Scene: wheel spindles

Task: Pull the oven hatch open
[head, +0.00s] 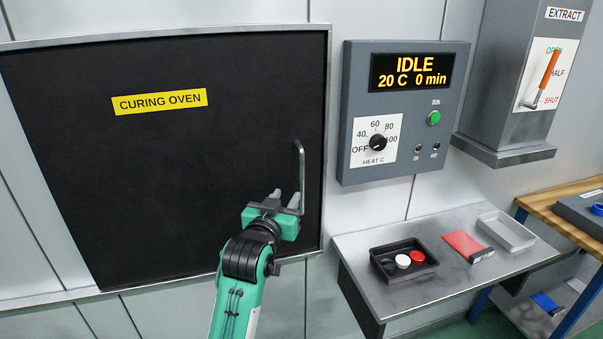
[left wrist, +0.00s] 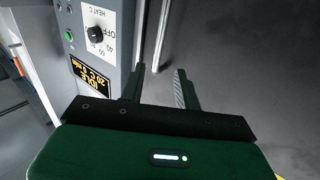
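The oven hatch (head: 150,190) is a large black panel with a yellow CURING OVEN label (head: 160,102). It looks closed in its metal frame. Its upright metal bar handle (head: 301,172) is near the right edge. My left gripper (head: 285,196) is at the lower part of the handle, fingers pointing at the hatch. In the left wrist view my left gripper (left wrist: 158,84) is open, and the handle (left wrist: 162,40) appears in line with the gap between the fingers. I cannot tell whether the fingers touch it. My right gripper is out of view.
A grey control box (head: 352,110) reading IDLE, 20 C, 0 min is right of the hatch. Below it a metal shelf (head: 455,225) holds a black tray (head: 385,276), a red packet (head: 466,245) and a grey tray (head: 507,232). An extract duct (head: 500,90) with a lever is farther right.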

